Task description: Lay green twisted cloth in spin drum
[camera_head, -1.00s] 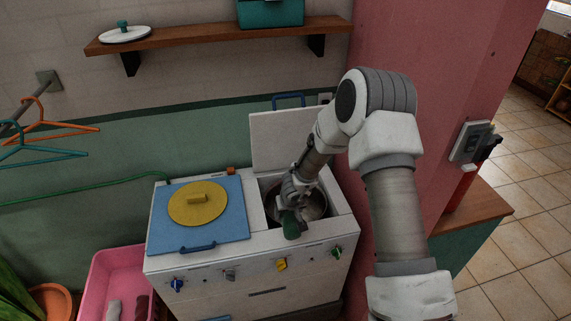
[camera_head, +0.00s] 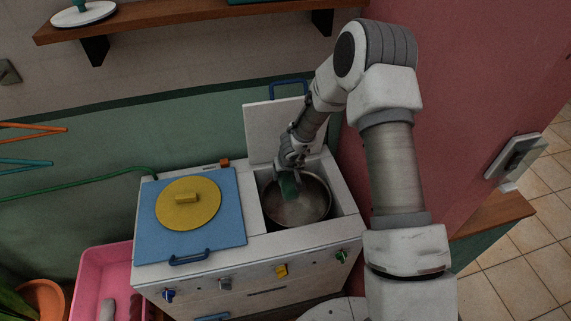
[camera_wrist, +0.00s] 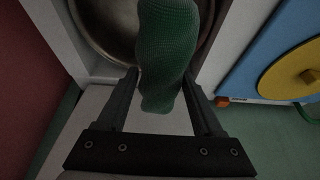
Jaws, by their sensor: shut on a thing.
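The green twisted cloth (camera_head: 290,186) hangs from my gripper (camera_head: 286,170) at the back left part of the spin drum's opening. In the wrist view the cloth (camera_wrist: 166,55) lies lengthwise between the two fingers of my gripper (camera_wrist: 165,85), which is shut on it. The spin drum (camera_head: 305,208) is a round metal tub in the right half of the white machine, with its white lid (camera_head: 270,130) standing open behind. The drum also shows in the wrist view (camera_wrist: 105,30), partly hidden by the cloth. I cannot tell whether the cloth touches the drum.
The machine's left half has a closed blue lid (camera_head: 228,205) with a yellow disc (camera_head: 188,203). A pink tub (camera_head: 92,270) with cloth rolls stands at lower left. A pink wall (camera_head: 450,100) rises close on the right. A wooden shelf (camera_head: 200,18) hangs above.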

